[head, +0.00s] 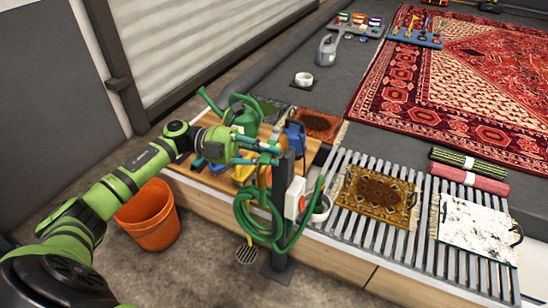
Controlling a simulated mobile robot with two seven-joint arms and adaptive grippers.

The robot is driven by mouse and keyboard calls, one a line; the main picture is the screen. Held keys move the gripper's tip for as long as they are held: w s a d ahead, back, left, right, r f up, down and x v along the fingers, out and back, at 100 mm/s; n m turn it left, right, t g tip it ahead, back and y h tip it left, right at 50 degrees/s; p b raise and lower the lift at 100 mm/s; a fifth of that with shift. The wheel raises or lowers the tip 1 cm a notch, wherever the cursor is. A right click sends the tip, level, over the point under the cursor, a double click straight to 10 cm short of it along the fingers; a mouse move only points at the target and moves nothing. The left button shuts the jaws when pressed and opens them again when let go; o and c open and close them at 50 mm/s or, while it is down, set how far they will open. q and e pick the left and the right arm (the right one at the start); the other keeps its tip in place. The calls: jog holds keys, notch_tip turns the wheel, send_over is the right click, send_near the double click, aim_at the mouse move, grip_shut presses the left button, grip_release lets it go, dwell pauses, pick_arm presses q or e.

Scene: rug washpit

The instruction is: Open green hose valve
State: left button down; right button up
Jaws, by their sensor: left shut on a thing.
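My green left arm reaches in from the left, and my left gripper (274,154) is at the top of a dark upright post (279,232). Its fingers are shut on the green hose valve at the post. The fingers largely cover the valve, so how far it is turned cannot be told. A coiled green hose (243,217) hangs on the post just below the gripper. My right gripper is not in view.
Behind the gripper, a wooden board holds a green watering can (219,117) and a blue item (295,137). An orange bucket (151,217) stands on the floor at left. A slatted rack (349,239) with small rugs lies right of the post; a large red rug (455,85) lies beyond.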

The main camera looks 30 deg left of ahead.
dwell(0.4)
pick_arm(q)
jog(key=c, duration=1.2)
grip_release()
jog(key=shift+a, duration=0.2)
jog(key=v, duration=1.1)
jog(key=shift+s+a, duration=0.15)
jog(key=shift+a, duration=0.15)
